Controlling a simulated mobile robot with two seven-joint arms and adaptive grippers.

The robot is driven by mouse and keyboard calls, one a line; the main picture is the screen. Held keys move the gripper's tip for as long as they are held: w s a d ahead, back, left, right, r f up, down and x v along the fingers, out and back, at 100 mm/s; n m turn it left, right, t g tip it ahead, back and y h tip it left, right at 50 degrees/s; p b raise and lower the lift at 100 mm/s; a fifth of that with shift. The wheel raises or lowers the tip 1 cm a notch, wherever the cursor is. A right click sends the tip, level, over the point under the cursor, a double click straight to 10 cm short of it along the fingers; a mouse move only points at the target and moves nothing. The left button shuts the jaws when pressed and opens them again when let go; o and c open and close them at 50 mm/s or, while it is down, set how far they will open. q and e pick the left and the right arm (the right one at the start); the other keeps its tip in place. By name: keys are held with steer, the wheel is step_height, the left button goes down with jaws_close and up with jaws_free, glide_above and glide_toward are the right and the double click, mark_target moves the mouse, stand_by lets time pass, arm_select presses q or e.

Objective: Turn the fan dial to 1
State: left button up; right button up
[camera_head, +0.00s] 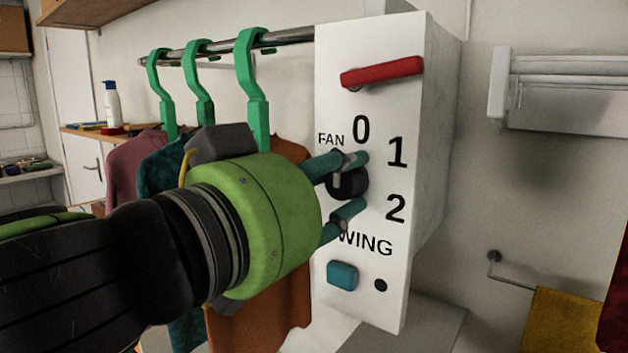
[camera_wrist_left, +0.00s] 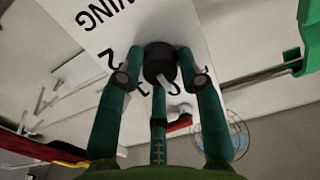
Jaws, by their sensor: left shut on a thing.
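The white control panel (camera_head: 405,270) stands right of centre, with FAN marks 0, 1 and 2 around a black dial (camera_head: 352,184). My left gripper (camera_head: 350,181) faces the panel, its teal fingers shut around the dial, one above and one below in the head view. In the left wrist view the dial (camera_wrist_left: 158,62) sits between the fingers, and the panel appears upside down. A white pointer (camera_wrist_left: 166,83) shows by the 0 and 1 marks; its exact setting is unclear. My right gripper is not in view.
A red lever (camera_head: 382,71) is above the dial; a teal button (camera_head: 342,275) is below. Green hangers (camera_head: 252,80) with shirts hang on a rail at left, close to my left arm. A white rack (camera_head: 560,90) is at right. A wire fan (camera_wrist_left: 220,135) shows in the left wrist view.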

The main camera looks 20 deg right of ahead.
arm_select(q)
steer(key=shift+r, duration=0.2)
steer(key=m, duration=0.5)
steer(key=shift+r+m+b, duration=0.15)
steer(key=shift+m+b, duration=0.15)
steer(key=shift+m, duration=0.1)
steer(key=m, duration=0.5)
steer(key=shift+m, duration=0.4)
steer(key=o, duration=1)
steer(key=shift+o, duration=0.6)
steer(key=shift+s+d, duration=0.15)
steer(key=shift+f, duration=0.2)
